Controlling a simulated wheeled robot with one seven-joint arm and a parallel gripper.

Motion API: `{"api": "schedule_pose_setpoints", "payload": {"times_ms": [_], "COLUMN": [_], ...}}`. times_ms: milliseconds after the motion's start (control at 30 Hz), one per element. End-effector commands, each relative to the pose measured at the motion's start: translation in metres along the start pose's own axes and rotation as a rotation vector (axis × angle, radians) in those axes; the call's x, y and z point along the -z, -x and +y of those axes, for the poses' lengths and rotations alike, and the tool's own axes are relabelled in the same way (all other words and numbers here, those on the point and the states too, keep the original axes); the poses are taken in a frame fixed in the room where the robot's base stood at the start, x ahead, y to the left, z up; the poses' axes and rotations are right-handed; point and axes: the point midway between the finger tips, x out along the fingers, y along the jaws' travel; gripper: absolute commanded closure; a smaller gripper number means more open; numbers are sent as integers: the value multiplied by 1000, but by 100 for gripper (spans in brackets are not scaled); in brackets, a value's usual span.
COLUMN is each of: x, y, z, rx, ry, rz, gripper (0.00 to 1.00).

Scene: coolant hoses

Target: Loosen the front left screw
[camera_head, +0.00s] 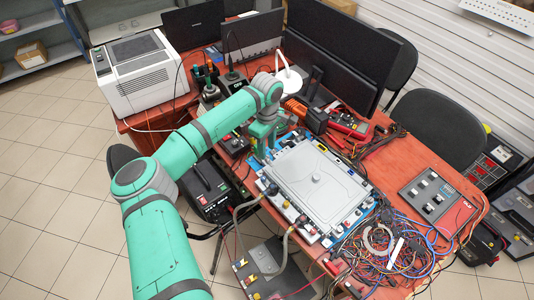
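A flat grey metal plate (318,182) with a small knob in its middle lies on a light blue board (372,200) on the red-brown table. Small fittings line the board's edges. I cannot pick out the front left screw at this size. My gripper (261,154) points down at the board's left corner, beside the plate. The fingers are small and partly merged with the fittings. I cannot tell whether they touch anything or whether they are open. Grey hoses (285,247) run from the board's front edge to a grey box (268,268) below.
A white printer-like machine (139,72) stands at the back left. Dark monitors (345,45) stand behind the board. Tangled coloured cables (385,245) and a grey switch panel (437,195) lie to the right. A black device (208,190) sits left of the board. Chairs stand behind.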

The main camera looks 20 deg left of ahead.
Motion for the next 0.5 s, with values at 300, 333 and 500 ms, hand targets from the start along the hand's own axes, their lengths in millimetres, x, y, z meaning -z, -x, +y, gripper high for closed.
{"api": "schedule_pose_setpoints", "payload": {"times_ms": [300, 333, 500], "x": [-1, -1, 0], "y": [-34, -35, -37], "z": [0, 0, 0], "rx": [1, 0, 0], "ry": [0, 0, 0], "rz": [-1, -1, 0], "gripper": [66, 66, 66]}}
